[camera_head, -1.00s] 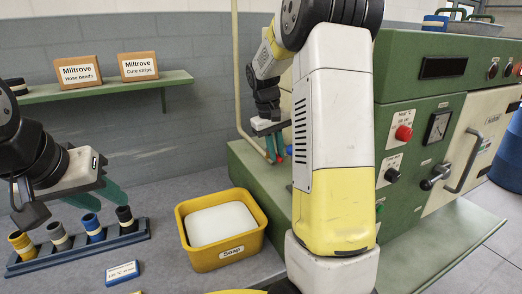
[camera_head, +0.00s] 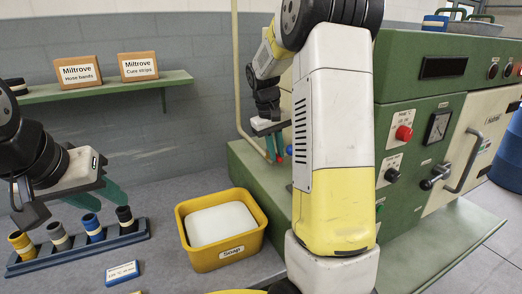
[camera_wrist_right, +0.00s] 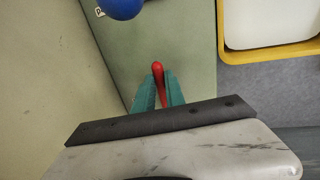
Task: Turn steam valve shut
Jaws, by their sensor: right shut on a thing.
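The steam valve shows as a red lever (camera_wrist_right: 158,82) in the right wrist view, on the green machine. My right gripper (camera_wrist_right: 158,88) is shut on it, with one teal finger on each side and the red tip standing out beyond them. In the head view my right gripper (camera_head: 275,150) is small, at the machine's left end beside the wall, and a bit of red (camera_head: 279,159) shows by its fingers. The valve's base is hidden. My left gripper (camera_head: 100,195) is open and empty above the bench at the left.
A blue knob (camera_wrist_right: 121,8) sits close to the lever. A shelf (camera_head: 110,92) holds two boxes. My right arm covers part of the machine.

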